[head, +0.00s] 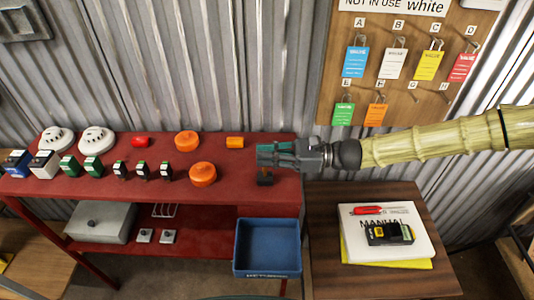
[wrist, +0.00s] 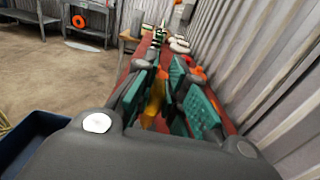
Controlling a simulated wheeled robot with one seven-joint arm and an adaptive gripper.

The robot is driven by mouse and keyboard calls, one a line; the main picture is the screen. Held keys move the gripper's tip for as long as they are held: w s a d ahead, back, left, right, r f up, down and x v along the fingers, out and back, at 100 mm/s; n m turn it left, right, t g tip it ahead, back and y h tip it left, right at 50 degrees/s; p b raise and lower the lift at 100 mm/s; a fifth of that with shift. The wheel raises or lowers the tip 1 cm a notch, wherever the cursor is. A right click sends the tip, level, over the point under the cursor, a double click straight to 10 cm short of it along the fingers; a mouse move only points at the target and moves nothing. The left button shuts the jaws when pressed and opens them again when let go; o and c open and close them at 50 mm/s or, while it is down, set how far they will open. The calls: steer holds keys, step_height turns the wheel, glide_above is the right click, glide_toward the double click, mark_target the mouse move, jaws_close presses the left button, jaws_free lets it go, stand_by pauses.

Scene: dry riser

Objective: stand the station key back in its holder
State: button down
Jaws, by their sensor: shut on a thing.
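My gripper (head: 262,155) is at the right end of the red table, shut on an orange thing that I take for the station key (wrist: 154,100). In the wrist view the key is between the teal fingers (wrist: 165,100). Directly under that is a small black block, probably the holder (head: 265,180). The fingers hide most of the key, and I cannot tell whether its lower end is inside the block or just above it.
Orange discs (head: 203,174), white detectors (head: 97,140) and several small dark devices (head: 120,169) stand left on the red table (head: 225,150). A blue bin (head: 267,272) hangs at its front. A wooden table (head: 325,220) at right bears a manual (head: 400,215). Corrugated wall (head: 200,70) stands close behind.

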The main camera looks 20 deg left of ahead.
steer(key=shift+f+b, duration=0.4)
steer(key=shift+f, duration=0.55)
steer(key=c, duration=1.4)
jaws_free()
steer(key=v, duration=1.2)
steer(key=shift+d+r, duration=0.1)
